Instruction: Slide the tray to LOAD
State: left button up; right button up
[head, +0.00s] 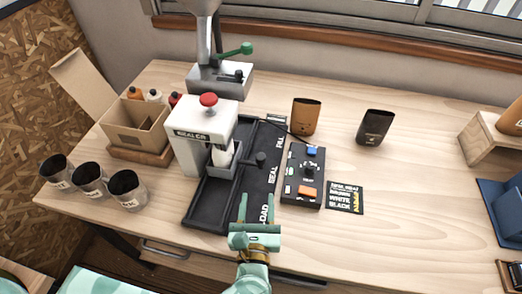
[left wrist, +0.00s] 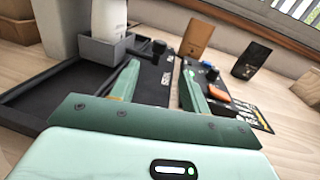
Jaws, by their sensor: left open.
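The grey tray (head: 225,172) sits in the black slide track (head: 208,212) beneath the white sealer (head: 199,132), roughly level with the SEAL label (head: 273,174). It holds an upright white bag (head: 221,157), and a dark knob (head: 260,159) sticks out on its right. The LOAD label (head: 265,212) is at the track's near end. My left gripper (head: 257,202) is open and empty over that end, nearer than the knob and apart from it. In the left wrist view the tray (left wrist: 97,52) and knob (left wrist: 158,46) show beyond the fingers. My right gripper is out of view.
A control box (head: 302,178) with blue and orange buttons stands right of the track. Brown (head: 306,116) and black (head: 375,127) bags stand behind it. Several dark cups (head: 128,188) and a cardboard box (head: 136,126) are at left.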

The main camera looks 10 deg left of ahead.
pick_arm(q)
send_near(260, 161)
jog(key=shift+w+a+r, duration=0.1)
jog(key=shift+w, duration=0.85)
jog(key=w, duration=0.2)
jog(key=w+a, duration=0.1)
jog(key=w, duration=0.5)
jog(key=shift+w+a, duration=0.2)
jog(key=shift+w, duration=0.05)
jog(key=shift+w+a, duration=0.1)
jog(key=shift+w, duration=0.35)
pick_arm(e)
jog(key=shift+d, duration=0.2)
pick_arm(q)
grip_shut()
